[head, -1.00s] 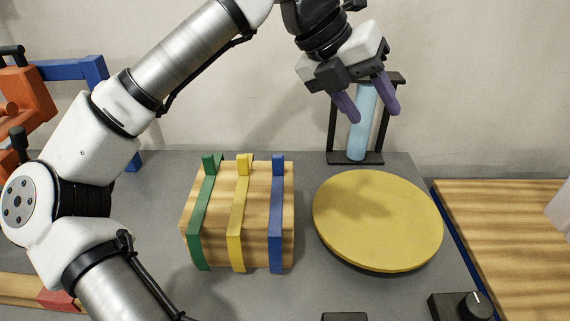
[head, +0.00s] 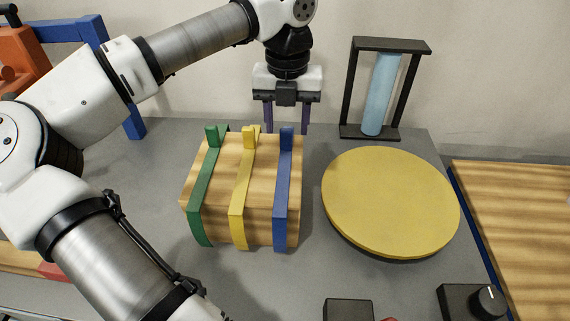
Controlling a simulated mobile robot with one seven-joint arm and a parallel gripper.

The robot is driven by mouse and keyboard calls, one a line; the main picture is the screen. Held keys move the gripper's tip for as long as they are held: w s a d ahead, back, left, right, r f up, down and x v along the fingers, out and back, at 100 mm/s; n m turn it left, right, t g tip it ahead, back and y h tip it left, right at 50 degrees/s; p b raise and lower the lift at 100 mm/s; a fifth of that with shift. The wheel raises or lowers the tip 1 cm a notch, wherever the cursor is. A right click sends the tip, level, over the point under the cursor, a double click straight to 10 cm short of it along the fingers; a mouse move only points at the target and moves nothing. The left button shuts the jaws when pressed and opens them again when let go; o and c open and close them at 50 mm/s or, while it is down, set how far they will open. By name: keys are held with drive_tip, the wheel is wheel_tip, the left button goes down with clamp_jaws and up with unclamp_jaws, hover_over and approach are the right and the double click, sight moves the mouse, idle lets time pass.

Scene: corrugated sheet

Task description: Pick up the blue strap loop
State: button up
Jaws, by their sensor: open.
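The blue strap loop (head: 281,215) is the rightmost of three straps around a wooden block (head: 222,190) on the grey table. It runs over the top and down the front, with a small upright tab (head: 287,137) at the top back. My gripper (head: 286,131) points down behind the block, in line with the blue strap's tab in the picture. Its purple fingers are apart with nothing visible between them. The block's back edge partly hides the fingertips, so I cannot tell their height or distance from the tab.
A green strap (head: 202,200) and a yellow strap (head: 240,197) sit to the left on the same block. A round yellow disc (head: 391,203) lies to the right. Behind it stands a black frame with a light blue cylinder (head: 380,95). A black knob box (head: 470,302) is at front right.

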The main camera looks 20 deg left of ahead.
sight(286, 131)
drive_tip(key=shift+w+a+f+p, duration=0.1)
drive_tip(key=shift+f+p, duration=0.2)
drive_tip(key=shift+f, duration=1)
drive_tip(key=shift+w+f+p, duration=0.1)
drive_tip(key=shift+f+p, duration=0.2)
drive_tip(key=shift+f, duration=1)
clamp_jaws()
drive_tip(key=shift+r, duration=0.15)
